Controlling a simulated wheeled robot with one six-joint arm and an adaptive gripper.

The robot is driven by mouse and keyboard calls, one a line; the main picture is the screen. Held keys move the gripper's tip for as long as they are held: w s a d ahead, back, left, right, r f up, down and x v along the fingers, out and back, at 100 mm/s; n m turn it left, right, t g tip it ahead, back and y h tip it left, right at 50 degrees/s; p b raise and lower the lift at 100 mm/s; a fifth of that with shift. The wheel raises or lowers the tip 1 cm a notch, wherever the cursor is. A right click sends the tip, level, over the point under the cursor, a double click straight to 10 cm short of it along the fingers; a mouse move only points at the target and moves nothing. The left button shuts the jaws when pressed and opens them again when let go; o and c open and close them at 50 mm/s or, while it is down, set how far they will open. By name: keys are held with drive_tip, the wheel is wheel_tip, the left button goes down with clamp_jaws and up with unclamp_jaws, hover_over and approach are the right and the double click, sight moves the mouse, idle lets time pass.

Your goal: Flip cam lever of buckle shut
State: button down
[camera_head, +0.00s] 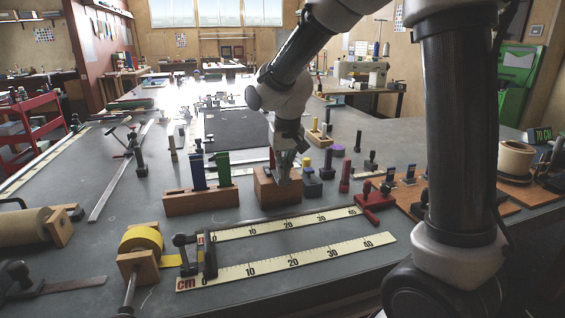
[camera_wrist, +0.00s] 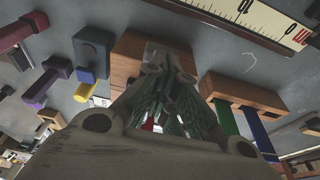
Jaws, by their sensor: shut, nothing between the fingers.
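My gripper (camera_head: 284,176) points down at a brown wooden block (camera_head: 278,192) near the middle of the bench. Its fingers are together and empty, with the tips over or at the block; contact cannot be told. The wrist view shows the gripper (camera_wrist: 168,62) in front of the same block (camera_wrist: 130,50). A dark fitting with upright posts (camera_head: 208,262) stands at the zero end of the rulers, beside a yellow strap roll (camera_head: 142,240). It may be the buckle with its lever, but I cannot tell for certain. It is well to the left of my gripper.
A wooden rack (camera_head: 201,200) with blue and green upright pieces stands left of the block. A dark blue block (camera_head: 312,188) and red clamp (camera_head: 374,208) are to the right. Two rulers (camera_head: 290,262) lie in front. Bare bench (camera_head: 110,235) shows at left.

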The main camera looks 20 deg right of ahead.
drive_tip(key=shift+s+f, duration=0.15)
drive_tip(key=shift+s, duration=0.05)
drive_tip(key=shift+w+r, duration=0.1)
drive_tip(key=shift+r, duration=0.8)
drive_tip(key=v, duration=1.2)
drive_tip(key=s+d+f, duration=0.1)
drive_tip(key=s+d, duration=0.4)
drive_tip(key=s, duration=0.3)
drive_tip(key=s+d+f+t, duration=0.1)
drive_tip(key=s+d, duration=0.4)
drive_tip(key=s, duration=0.3)
drive_tip(key=s+d+f, duration=0.1)
drive_tip(key=s+d, duration=0.3)
drive_tip(key=s, duration=0.4)
drive_tip(key=shift+d+f+t, duration=0.3)
drive_tip(key=shift+d, duration=0.1)
